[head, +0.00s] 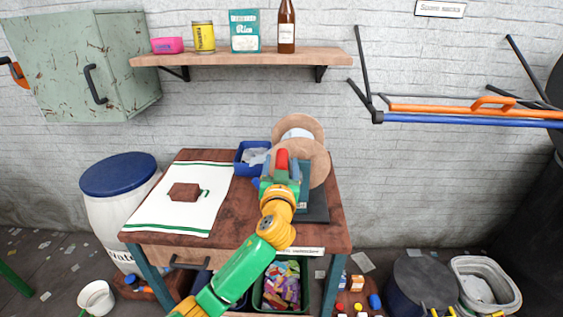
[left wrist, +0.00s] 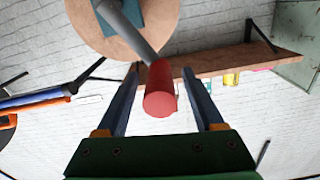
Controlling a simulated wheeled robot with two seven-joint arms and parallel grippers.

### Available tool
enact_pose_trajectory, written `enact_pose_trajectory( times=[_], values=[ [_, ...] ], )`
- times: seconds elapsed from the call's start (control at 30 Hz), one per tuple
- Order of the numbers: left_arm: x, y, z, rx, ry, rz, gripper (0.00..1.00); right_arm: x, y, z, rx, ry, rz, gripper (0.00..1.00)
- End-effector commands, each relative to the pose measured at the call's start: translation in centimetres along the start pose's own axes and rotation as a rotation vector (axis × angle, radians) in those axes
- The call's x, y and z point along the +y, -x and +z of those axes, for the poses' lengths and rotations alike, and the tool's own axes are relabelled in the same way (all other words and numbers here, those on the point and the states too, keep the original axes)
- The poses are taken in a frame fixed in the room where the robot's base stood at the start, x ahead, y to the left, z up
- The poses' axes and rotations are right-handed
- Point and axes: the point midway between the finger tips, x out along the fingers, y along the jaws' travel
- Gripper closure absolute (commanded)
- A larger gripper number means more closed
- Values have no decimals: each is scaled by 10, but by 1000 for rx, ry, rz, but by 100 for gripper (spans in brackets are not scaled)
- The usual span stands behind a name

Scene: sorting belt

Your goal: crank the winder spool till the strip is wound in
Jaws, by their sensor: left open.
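The winder spool (head: 318,163) has round wooden side discs and stands on a dark base at the back right of the wooden table. Its red crank handle (head: 282,158) points toward me. In the left wrist view the red handle (left wrist: 160,90) sits on a grey crank arm (left wrist: 127,27) in front of the wooden disc (left wrist: 92,28). My left gripper (head: 281,171) is open, with one finger on each side of the handle and gaps on both sides. In the left wrist view its fingers (left wrist: 161,92) do not touch the handle. The strip cannot be made out. My right gripper is not in view.
A blue bin (head: 240,167) stands just left of the spool. A white cloth (head: 165,220) with a brown block (head: 184,192) covers the table's left part. A wooden shelf (head: 240,57) with several goods hangs above. A green crate (head: 262,293) stands below the table.

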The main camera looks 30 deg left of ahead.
Motion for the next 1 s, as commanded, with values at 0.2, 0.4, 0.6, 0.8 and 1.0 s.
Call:
enact_pose_trajectory(
  times=[0.2, 0.4, 0.6, 0.8, 1.0],
  values=[
    [0, 0, 0, 0, 0, 1, 36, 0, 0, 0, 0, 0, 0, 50],
    [0, 0, 0, 0, -1, 1, 90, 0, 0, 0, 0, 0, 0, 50],
    [0, 0, 0, 0, -1, 1, 100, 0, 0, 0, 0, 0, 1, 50],
    [0, 0, 0, 0, -1, 1, 100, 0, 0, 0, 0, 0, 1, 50],
    [0, 0, 0, 0, -1, 1, 100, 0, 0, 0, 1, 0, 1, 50]
  ],
)
